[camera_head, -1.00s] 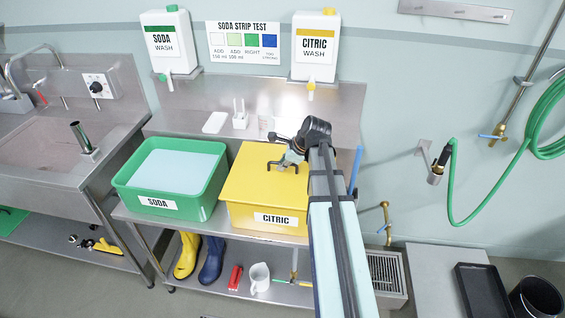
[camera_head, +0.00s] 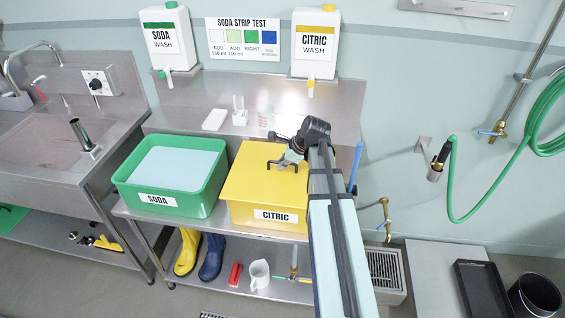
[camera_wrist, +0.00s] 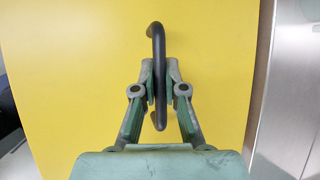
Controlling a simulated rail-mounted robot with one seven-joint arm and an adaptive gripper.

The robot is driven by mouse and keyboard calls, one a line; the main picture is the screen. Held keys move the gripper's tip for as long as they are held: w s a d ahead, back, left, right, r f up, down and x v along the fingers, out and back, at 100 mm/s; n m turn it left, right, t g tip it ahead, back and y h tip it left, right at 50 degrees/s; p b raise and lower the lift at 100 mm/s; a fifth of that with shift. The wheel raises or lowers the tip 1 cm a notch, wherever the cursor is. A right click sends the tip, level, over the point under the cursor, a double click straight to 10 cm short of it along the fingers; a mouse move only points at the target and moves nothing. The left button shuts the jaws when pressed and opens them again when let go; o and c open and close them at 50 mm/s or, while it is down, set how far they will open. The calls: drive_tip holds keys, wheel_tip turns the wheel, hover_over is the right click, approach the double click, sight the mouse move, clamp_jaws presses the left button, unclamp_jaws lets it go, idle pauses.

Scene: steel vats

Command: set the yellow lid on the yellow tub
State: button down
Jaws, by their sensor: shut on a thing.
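The yellow lid (camera_head: 255,178) lies on the yellow tub labelled CITRIC (camera_head: 240,215), covering its top. Whether it is fully seated all round cannot be told, as my arm hides the right side. My gripper (camera_head: 284,163) is over the lid, shut on its dark handle. In the wrist view the gripper (camera_wrist: 160,82) has a finger on each side of the black handle (camera_wrist: 157,45), with the yellow lid (camera_wrist: 90,60) filling most of the picture.
A green SODA tub (camera_head: 206,200) with pale liquid stands just left of the yellow tub on the steel bench. Two wash jugs, SODA (camera_head: 168,40) and CITRIC (camera_head: 315,45), are above the bench at the back. A blue pole (camera_head: 356,168) stands right of my arm.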

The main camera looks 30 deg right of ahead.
drive_tip(key=c, duration=1.2)
unclamp_jaws()
drive_tip(key=shift+o, duration=0.2)
drive_tip(key=shift+r, duration=0.1)
drive_tip(key=v, duration=1.2)
drive_tip(key=shift+w, duration=0.1)
